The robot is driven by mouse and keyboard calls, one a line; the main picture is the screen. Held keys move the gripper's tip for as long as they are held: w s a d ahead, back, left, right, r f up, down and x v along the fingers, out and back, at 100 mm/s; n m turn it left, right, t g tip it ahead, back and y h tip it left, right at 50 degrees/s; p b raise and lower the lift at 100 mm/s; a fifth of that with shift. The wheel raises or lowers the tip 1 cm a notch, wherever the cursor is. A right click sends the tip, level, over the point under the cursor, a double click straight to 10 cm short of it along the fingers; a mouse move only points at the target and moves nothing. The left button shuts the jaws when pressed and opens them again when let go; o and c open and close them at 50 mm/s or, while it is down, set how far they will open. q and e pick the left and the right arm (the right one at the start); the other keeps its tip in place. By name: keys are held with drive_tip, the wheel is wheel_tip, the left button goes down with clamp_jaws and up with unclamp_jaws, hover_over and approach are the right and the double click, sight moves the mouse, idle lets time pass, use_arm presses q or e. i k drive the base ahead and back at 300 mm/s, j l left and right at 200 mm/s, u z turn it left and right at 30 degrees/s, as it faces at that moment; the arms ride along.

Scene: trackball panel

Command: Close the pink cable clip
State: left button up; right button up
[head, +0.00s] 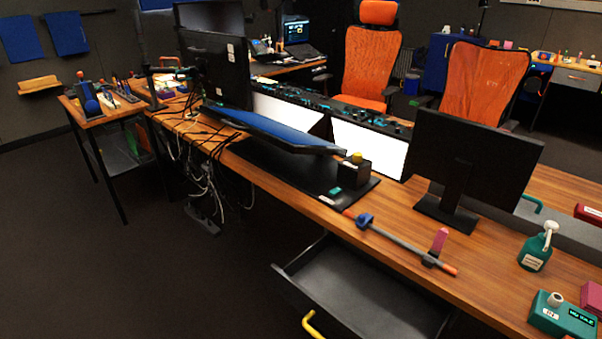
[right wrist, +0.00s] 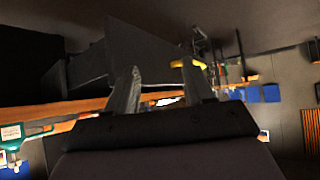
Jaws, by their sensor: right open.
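I cannot make out a pink cable clip for certain. In the head view an upright pink piece (head: 439,240) stands at the right end of a long bar clamp (head: 398,241) on the desk; I cannot tell whether it is a clip or part of the clamp. A pink block (head: 592,295) is cut off at the right edge. My right gripper (right wrist: 155,72) is open in the right wrist view, its two fingers apart with nothing between them. A dark drawer (right wrist: 150,52) and its yellow handle (right wrist: 190,64) lie beyond the fingers. My left gripper is in no view.
The wooden desk (head: 500,265) holds a monitor (head: 475,160), a teal spray bottle (head: 536,250), a teal box (head: 562,315) and a black box with a yellow ball (head: 356,157). A drawer (head: 355,292) stands open below the desk. Cables hang at the left.

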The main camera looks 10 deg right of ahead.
sight(441, 236)
drive_tip(key=l+z, duration=0.35)
drive_tip(key=i+l+z, duration=0.1)
drive_tip(key=z, duration=0.3)
